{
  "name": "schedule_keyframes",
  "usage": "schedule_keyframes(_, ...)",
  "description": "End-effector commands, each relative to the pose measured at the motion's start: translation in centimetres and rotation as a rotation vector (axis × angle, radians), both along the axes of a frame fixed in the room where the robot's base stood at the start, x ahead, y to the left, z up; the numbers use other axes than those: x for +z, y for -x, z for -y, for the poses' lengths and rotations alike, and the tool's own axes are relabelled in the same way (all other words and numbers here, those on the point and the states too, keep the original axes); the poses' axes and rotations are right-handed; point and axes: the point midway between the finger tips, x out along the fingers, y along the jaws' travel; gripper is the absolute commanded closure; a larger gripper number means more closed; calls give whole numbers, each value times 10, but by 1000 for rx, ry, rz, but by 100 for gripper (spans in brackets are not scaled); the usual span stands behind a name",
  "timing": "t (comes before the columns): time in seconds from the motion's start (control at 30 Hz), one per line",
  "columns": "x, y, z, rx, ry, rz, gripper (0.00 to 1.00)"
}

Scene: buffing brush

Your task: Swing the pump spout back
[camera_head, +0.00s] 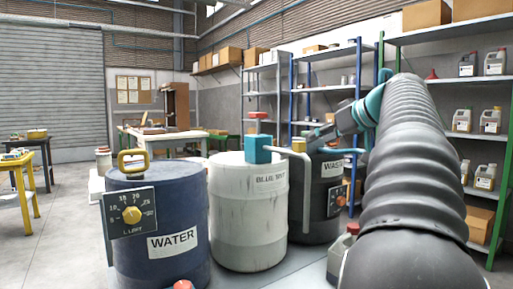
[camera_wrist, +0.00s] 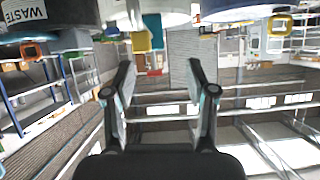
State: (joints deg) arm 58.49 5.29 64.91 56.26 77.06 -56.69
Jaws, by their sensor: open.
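The pump is a blue block (camera_head: 258,149) with a red top (camera_head: 257,115), standing on the white BLUE TINT drum (camera_head: 245,215). Its pale spout (camera_head: 303,168) reaches right from the block and bends down at the edge of the dark WASTE drum (camera_head: 325,215). My gripper (camera_head: 312,141) is over the WASTE drum, close to the spout's bend; the head view does not show whether they touch. In the wrist view, which is upside down, my gripper (camera_wrist: 160,75) has its fingers apart with only background between them. The blue block (camera_wrist: 153,30) shows beyond them, under the white drum.
The blue WATER drum (camera_head: 165,235) with a yellow handle (camera_head: 132,160) and dial stands at the left. My arm fills the right of the head view. Shelves (camera_head: 450,85) with boxes and jugs stand behind it. A white-topped table (camera_head: 165,135) is at the back.

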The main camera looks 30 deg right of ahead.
Motion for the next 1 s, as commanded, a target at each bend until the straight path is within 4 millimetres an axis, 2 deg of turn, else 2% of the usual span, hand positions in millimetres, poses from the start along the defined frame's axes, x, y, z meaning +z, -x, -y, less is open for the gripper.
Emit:
schedule_keyframes(0.03,5,5,14,-3,16,21,44)
schedule_keyframes(0.13,13,10,28,3,42,49,44)
schedule_keyframes(0.33,12,0,31,9,52,61,44)
schedule_keyframes(0.8,-20,-77,23,9,50,59,44)
schedule_keyframes(1.0,-30,-102,22,7,51,59,44)
